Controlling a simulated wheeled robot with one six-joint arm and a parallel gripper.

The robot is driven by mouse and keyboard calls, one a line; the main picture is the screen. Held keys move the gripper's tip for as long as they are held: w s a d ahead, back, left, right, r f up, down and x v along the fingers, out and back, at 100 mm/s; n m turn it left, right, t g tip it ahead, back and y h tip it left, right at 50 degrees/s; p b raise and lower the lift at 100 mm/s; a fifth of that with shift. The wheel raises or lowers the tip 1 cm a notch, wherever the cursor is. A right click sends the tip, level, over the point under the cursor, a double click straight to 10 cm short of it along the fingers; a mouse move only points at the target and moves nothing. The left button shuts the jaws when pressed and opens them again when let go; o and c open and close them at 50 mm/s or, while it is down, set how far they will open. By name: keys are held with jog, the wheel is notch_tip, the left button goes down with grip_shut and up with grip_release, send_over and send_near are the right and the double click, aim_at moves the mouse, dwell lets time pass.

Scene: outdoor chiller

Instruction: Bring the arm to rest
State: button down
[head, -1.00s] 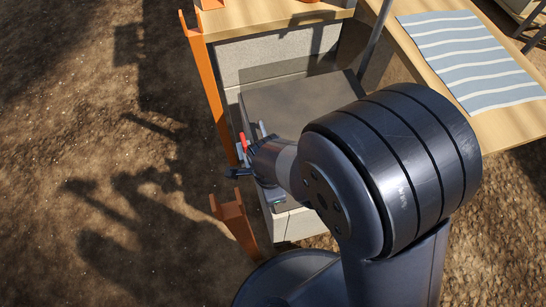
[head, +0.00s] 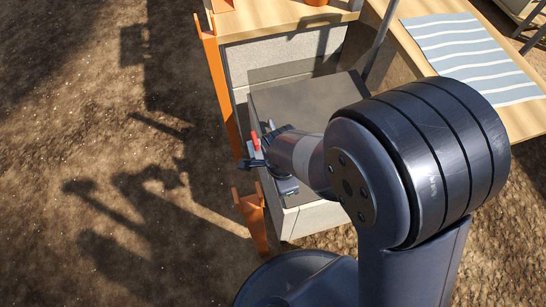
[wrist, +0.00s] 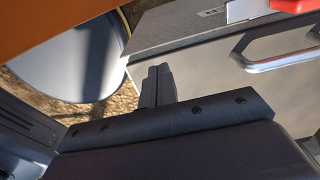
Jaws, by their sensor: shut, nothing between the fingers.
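My arm reaches leftward over the grey chiller (head: 300,100) in the head view. My gripper (head: 248,163) is at the chiller's left side, small and partly hidden by its own wrist. In the wrist view the two dark fingers (wrist: 158,82) are together and empty. The chiller's lid edge and front face fill the upper right there, with a metal handle (wrist: 280,48) to the right of the fingers. A red piece (wrist: 293,5) on a pale plate is above the handle. The fingers look apart from the handle; the exact gap cannot be told.
An orange post (head: 220,90) stands left of the chiller, and a shorter orange post (head: 253,215) stands nearer. A wooden table (head: 400,40) with a striped cloth (head: 470,60) is at the upper right. Open bare ground (head: 80,120) lies to the left.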

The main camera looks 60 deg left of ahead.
notch_tip(320, 180, up, 11)
jog(key=p, duration=0.1)
jog(key=shift+f, duration=0.15)
